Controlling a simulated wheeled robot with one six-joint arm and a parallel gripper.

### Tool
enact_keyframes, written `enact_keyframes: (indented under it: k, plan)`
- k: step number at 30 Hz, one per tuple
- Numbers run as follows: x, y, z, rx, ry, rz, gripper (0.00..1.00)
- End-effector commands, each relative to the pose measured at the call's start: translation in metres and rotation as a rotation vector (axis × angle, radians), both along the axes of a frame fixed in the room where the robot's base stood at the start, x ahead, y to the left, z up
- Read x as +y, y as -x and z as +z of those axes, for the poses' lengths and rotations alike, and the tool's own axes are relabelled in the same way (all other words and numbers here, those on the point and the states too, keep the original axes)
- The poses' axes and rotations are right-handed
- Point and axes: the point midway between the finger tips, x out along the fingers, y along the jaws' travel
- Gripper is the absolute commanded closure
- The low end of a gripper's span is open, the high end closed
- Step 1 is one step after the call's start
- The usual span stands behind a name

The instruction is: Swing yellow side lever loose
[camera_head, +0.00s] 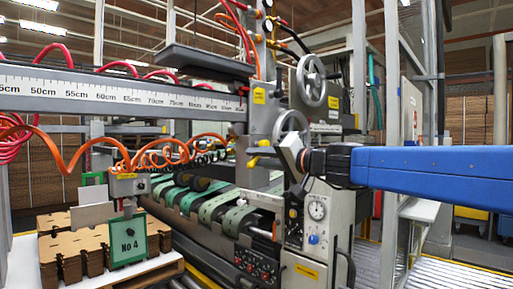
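I cannot tell for sure which is the side lever. My blue arm reaches in from the right. My gripper (291,155), at its end beyond a black wrist, is in front of the machine, just right of the yellow handles. It appears apart from them, though depth is unclear. Its fingers are too small and overlapped to show whether they are open.
Two grey handwheels (311,81) stand close above and behind my gripper. A control box with a round gauge (317,210) is below. Green belts (215,203) and orange hoses lie left. Stacked brown blanks (70,250) are at lower left. The roller conveyor (450,275) at lower right is clear.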

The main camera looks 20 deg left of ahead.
Motion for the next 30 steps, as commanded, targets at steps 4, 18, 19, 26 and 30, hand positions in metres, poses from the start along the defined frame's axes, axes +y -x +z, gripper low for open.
enact_keyframes:
  k: [4,18,19,26,30]
  plan:
    - [0.001,0.004,0.006,0.115,-0.049,0.000,0.79]
    - [0.004,0.010,0.025,0.469,-0.195,0.000,0.79]
    - [0.004,0.010,0.025,0.486,-0.202,0.000,0.79]
    - [0.001,0.011,0.027,0.516,-0.214,-0.001,0.79]
    - [-0.008,0.014,0.027,0.515,-0.214,-0.002,0.79]
